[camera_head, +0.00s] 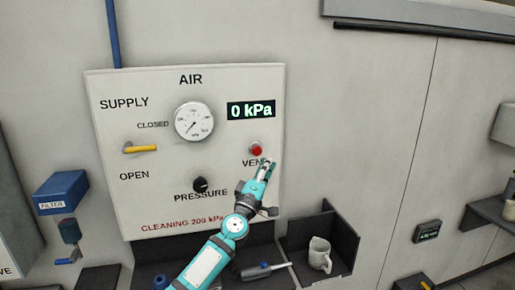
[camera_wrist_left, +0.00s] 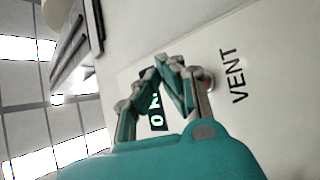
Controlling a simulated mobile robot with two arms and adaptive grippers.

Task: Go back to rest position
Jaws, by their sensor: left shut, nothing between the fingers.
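My left gripper (camera_head: 267,168) is in front of the air panel (camera_head: 228,178), just below and right of the red vent button (camera_head: 256,150). Its fingers are shut and hold nothing; they also show closed together in the left wrist view (camera_wrist_left: 163,65). In that view the red button is partly hidden behind a finger, beside the word VENT. I cannot tell if the fingertips touch the panel. The display (camera_head: 251,110) reads 0 kPa. The yellow supply lever (camera_head: 141,149) lies horizontal near CLOSED. My right gripper is not in view.
The panel also carries a round gauge (camera_head: 194,121) and a black pressure knob (camera_head: 200,185). A blue filter box (camera_head: 62,190) is at the left.

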